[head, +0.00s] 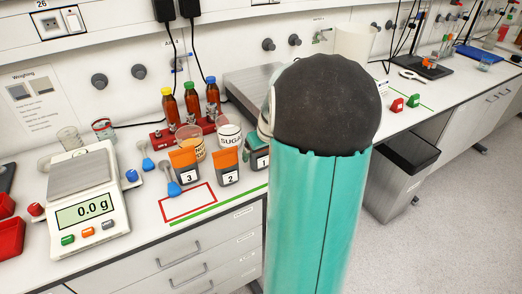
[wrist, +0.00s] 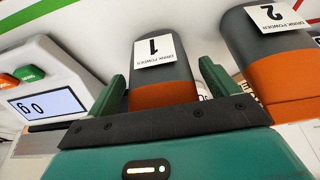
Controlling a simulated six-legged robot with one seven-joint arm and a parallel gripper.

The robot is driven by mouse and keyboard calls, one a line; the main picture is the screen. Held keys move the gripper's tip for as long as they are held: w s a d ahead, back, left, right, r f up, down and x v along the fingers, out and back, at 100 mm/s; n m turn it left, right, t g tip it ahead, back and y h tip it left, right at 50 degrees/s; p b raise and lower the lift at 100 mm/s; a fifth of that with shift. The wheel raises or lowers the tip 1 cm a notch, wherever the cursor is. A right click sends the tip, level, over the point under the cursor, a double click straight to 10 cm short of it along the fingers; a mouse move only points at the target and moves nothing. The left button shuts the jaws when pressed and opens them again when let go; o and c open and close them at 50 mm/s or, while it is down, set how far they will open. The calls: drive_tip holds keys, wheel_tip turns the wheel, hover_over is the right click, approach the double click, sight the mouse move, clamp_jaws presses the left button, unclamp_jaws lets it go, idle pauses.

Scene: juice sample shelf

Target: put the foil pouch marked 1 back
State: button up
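The foil pouch marked 1 (wrist: 164,72) is grey with an orange end. In the wrist view it appears upside down between the two green fingers of my gripper (wrist: 165,82). The pouch marked 3 (head: 186,165) is farther left.
A red outlined rectangle (head: 188,205) on the bench is empty. A green line (head: 215,207) runs along the front. Behind the pouches are tubs and a red rack (head: 165,136) with bottles. A scale (head: 83,195) reading 0.0 g stands left.

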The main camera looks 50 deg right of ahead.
drive_tip(key=shift+r, duration=0.15)
drive_tip(key=v, duration=1.2)
drive_tip(key=a+r+n, duration=0.2)
drive_tip(key=a+r, duration=0.1)
drive_tip(key=a, duration=1.4)
drive_tip(key=s+a, duration=0.4)
drive_tip(key=a, duration=0.4)
drive_tip(key=s+a+n+t+y, duration=0.1)
drive_tip(key=s+a, duration=0.3)
drive_tip(key=a, duration=0.4)
drive_tip(key=shift+s+a+f+n, duration=0.15)
drive_tip(key=shift+a+f+n, duration=0.15)
drive_tip(key=shift+a, duration=0.1)
drive_tip(key=shift+d, duration=0.2)
